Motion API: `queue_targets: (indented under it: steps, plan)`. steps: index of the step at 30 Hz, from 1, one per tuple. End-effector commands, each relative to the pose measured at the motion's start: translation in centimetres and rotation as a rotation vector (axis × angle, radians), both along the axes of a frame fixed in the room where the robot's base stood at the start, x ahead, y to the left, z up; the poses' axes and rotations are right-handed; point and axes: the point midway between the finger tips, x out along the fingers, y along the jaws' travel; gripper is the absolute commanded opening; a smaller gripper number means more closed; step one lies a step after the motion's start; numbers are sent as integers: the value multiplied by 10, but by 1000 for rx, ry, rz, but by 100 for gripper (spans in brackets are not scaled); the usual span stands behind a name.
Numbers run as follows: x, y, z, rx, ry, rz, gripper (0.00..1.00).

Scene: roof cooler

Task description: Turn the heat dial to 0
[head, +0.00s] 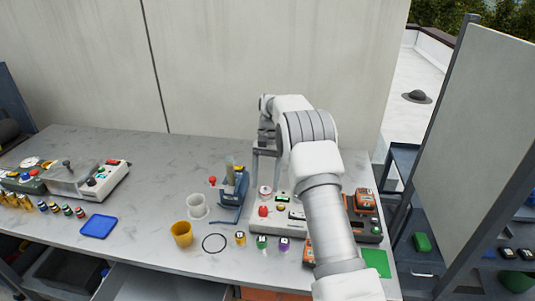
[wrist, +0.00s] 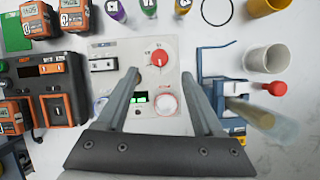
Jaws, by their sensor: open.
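A light control panel (head: 285,214) stands on the table below my gripper (head: 265,177). On it is a red knob (head: 263,211) with small markings around it, which I cannot read. The red knob also shows in the wrist view (wrist: 159,58), between and slightly beyond the fingertips, with nothing gripping it. A white round part with a red rim (wrist: 164,104) sits nearer my palm, beside a lit green display (wrist: 140,98). Which of these is the heat dial, and its setting, I cannot tell. My gripper (wrist: 160,76) is open and empty, its fingers spread above the panel.
A blue stand with a rod (head: 234,183) is close on the left, beside a white cup (head: 197,206) and a yellow cup (head: 181,234). A dark unit with orange blocks (wrist: 55,90) is on the panel's other side. Small coloured bottles line the front.

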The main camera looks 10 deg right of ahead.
Motion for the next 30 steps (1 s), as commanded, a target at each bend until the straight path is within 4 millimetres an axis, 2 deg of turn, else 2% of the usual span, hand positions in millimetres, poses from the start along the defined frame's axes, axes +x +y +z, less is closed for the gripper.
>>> queue_targets:
  steps: [6, 15, 22, 30]
  plan:
    - [13, -6, 34, -1, -2, 1, 69]
    - [25, -12, 67, 0, -1, 1, 69]
    - [31, -15, 82, 1, 1, 0, 69]
    - [33, -16, 89, 1, 1, 0, 69]
